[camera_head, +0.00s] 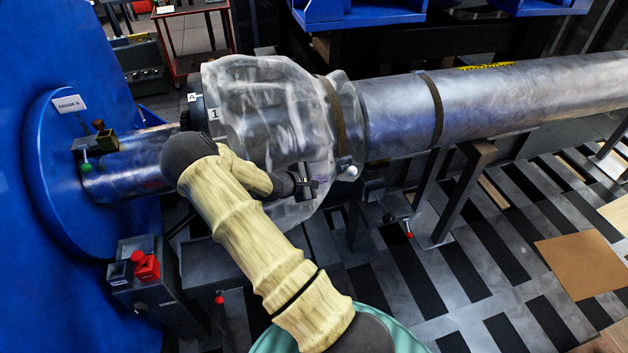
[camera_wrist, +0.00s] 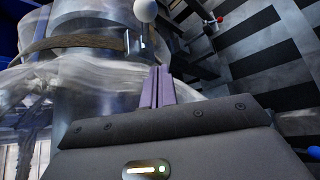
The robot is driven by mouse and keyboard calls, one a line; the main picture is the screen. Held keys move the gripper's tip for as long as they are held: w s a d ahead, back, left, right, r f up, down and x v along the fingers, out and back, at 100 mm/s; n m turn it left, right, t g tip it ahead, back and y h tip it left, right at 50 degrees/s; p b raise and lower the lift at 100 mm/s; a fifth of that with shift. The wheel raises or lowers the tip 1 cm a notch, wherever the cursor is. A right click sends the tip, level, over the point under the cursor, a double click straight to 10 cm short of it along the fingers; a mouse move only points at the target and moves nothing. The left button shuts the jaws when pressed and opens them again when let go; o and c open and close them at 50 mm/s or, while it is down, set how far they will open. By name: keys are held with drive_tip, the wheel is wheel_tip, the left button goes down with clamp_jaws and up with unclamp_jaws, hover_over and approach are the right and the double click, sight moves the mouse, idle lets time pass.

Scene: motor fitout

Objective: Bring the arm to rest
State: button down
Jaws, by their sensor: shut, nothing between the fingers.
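My gripper (camera_head: 306,188) is at the lower right side of the plastic-wrapped motor housing (camera_head: 262,108), close to a strap buckle with a white ball (camera_head: 351,171). In the wrist view my gripper's fingers (camera_wrist: 162,86) are together and empty, pointing toward the strap (camera_wrist: 80,43) and its metal buckle (camera_wrist: 135,44). The white ball (camera_wrist: 145,10) shows just beyond the fingertips. I cannot tell whether the fingers touch the wrap. My arm, in a pale ribbed sleeve, reaches up from the bottom middle and bends back at the housing.
A long metal tube (camera_head: 500,95) runs right from the housing on stands (camera_head: 463,190). A large blue flange (camera_head: 50,150) stands at left. A box with a red knob (camera_head: 146,266) sits below it. The slatted floor (camera_head: 480,280) at lower right is mostly open, with a brown sheet (camera_head: 580,263).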

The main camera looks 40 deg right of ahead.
drive_tip(key=shift+w+a+r, duration=0.2)
drive_tip(key=shift+a+r, duration=0.4)
drive_tip(key=shift+a, duration=0.25)
drive_tip(key=shift+w+a, duration=0.1)
drive_tip(key=a+r+m+t+y, duration=0.25)
drive_tip(key=a+r+y, duration=0.2)
drive_tip(key=a, duration=0.35)
drive_tip(key=a+r+m+t+y, duration=0.25)
drive_tip(key=a+m+y, duration=0.2)
drive_tip(key=a, duration=0.35)
drive_tip(key=s+a+r+m+g+y, duration=0.1)
drive_tip(key=s+a+r, duration=0.3)
drive_tip(key=s, duration=0.5)
drive_tip(key=s+a+r+m+g+y, duration=0.2)
drive_tip(key=s+a+r, duration=0.3)
drive_tip(key=s, duration=0.4)
drive_tip(key=shift+s+a, duration=0.25)
drive_tip(key=shift+a, duration=0.4)
